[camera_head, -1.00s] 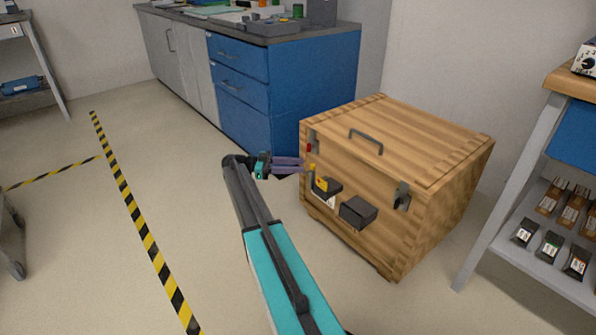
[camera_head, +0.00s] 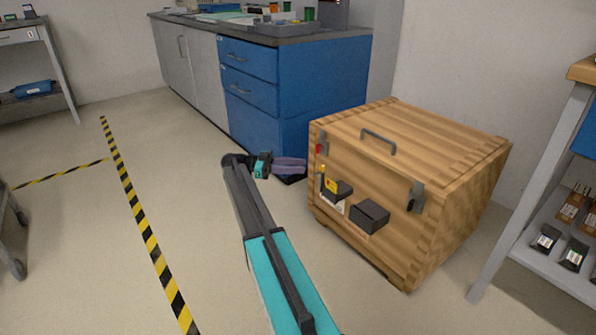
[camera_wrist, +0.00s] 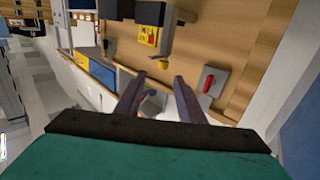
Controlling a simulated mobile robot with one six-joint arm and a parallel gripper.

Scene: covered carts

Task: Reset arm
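My gripper (camera_head: 304,167) is at the left of the wooden crate's front face in the head view, with its purple fingers toward the crate. In the wrist view my gripper (camera_wrist: 160,80) has its two fingers spread apart, with nothing held between them. The wooden crate (camera_head: 440,140) has a grey handle on its lid. Its front carries a black box with a yellow label (camera_head: 331,185), a plain dark box (camera_head: 369,216) and metal latches.
A blue drawer cabinet (camera_head: 250,95) with a cluttered top stands behind my gripper. A shelf (camera_head: 560,262) with small boxes is at the right. Black-and-yellow tape (camera_head: 140,220) marks the open floor at the left. A grey cart leg (camera_head: 14,262) shows at the left edge.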

